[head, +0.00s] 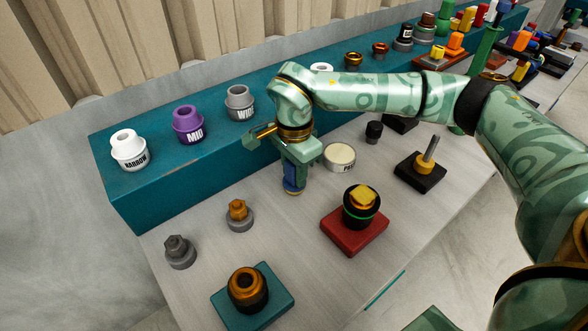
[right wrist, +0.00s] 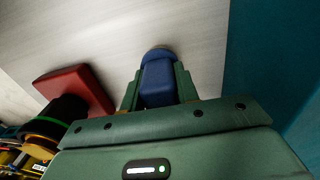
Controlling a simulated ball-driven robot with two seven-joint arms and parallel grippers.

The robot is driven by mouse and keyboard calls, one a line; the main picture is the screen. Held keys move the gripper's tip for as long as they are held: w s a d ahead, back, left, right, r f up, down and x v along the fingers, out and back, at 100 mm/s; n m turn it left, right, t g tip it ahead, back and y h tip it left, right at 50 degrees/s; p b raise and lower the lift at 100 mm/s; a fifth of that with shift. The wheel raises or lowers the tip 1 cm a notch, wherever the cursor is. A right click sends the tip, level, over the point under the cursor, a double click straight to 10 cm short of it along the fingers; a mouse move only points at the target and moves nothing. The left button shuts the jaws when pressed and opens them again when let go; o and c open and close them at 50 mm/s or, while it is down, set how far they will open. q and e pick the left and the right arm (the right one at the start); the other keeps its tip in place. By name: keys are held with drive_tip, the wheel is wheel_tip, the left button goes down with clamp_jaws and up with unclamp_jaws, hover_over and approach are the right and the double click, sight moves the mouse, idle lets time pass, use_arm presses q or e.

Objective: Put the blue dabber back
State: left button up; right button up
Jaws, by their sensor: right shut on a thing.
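My right gripper (head: 291,172) is shut on the blue dabber (head: 290,183), pointing down over the pale table in front of the teal shelf. In the right wrist view the dabber (right wrist: 158,80) sits between the two green fingers, with a rounded blue end beyond them. I cannot tell whether its lower end touches the table. A white-topped pot (head: 339,156) with a partly hidden label stands just right of the gripper. My left gripper is not in view.
The teal shelf (head: 160,190) carries white, purple and grey labelled pieces. A red block (head: 345,245) with a black ringed cup, a teal block (head: 283,300) and a black block (head: 420,182) stand on the table. Two small hex-topped pieces (head: 239,214) (head: 178,252) stand at the left.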

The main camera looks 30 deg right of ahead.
drive_tip(key=shift+f, duration=0.1)
drive_tip(key=o, duration=1.1)
drive_tip(key=shift+f, duration=0.1)
drive_tip(key=shift+c, duration=0.2)
drive_tip(key=shift+f+b, duration=0.15)
drive_tip(key=shift+b, duration=0.45)
use_arm(q)
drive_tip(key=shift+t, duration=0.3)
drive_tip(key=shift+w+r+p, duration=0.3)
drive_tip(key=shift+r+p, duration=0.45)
drive_tip(key=shift+p, duration=0.3)
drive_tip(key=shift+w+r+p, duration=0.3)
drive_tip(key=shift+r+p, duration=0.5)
drive_tip(key=shift+p, duration=0.2)
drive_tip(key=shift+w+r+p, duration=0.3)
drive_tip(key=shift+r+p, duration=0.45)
drive_tip(key=shift+p, duration=0.3)
use_arm(e)
wheel_tip(320, 180, up, 17)
drive_tip(key=shift+f, duration=0.2)
